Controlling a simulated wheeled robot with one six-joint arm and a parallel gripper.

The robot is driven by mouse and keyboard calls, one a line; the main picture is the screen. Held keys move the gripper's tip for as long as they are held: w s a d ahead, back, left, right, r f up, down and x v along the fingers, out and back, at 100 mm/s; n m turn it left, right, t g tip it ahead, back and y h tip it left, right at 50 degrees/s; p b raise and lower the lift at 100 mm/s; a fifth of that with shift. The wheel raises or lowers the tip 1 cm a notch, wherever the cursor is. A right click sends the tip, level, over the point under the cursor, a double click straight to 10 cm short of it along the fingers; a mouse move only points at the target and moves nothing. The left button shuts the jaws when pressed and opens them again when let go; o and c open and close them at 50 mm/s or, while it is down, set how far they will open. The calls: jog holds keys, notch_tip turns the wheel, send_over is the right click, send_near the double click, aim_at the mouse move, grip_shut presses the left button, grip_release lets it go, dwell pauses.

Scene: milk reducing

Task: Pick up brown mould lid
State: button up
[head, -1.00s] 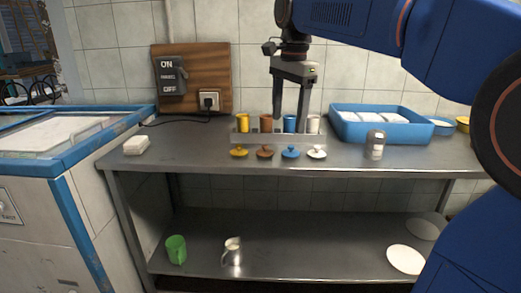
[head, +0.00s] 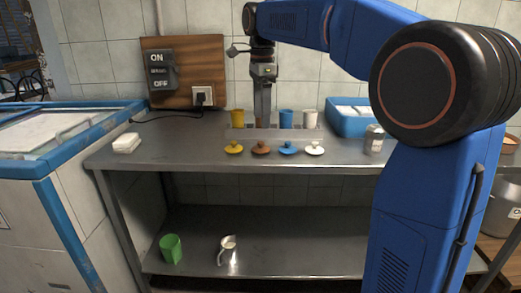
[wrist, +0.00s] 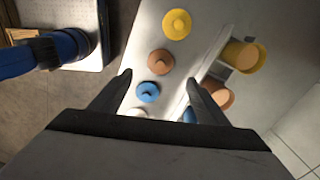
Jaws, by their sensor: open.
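The brown mould lid (head: 261,148) lies on the steel counter, between the yellow lid (head: 233,148) and the blue lid (head: 288,149). It also shows in the wrist view (wrist: 160,62), with its small knob up. My gripper (head: 262,122) is open and empty above the counter, over the row of moulds and partly in front of the brown mould. In the wrist view, the fingertips (wrist: 160,78) spread apart, and the brown lid lies a little beyond them, near the left finger. The blue lid (wrist: 148,92) shows between the fingers. A white lid (head: 314,149) ends the row.
Yellow (head: 237,118), blue (head: 286,118) and white (head: 309,118) moulds stand in a metal rack (head: 230,133) just behind the lids. A blue tray (head: 349,124) and a metal canister (head: 373,139) stand to the right. The counter front is clear.

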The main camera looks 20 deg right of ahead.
aim_at(261, 142)
notch_tip(261, 142, down, 10)
jog(key=shift+r, duration=0.1)
dwell(0.5)
jog(key=shift+c, duration=0.6)
jog(key=c, duration=1)
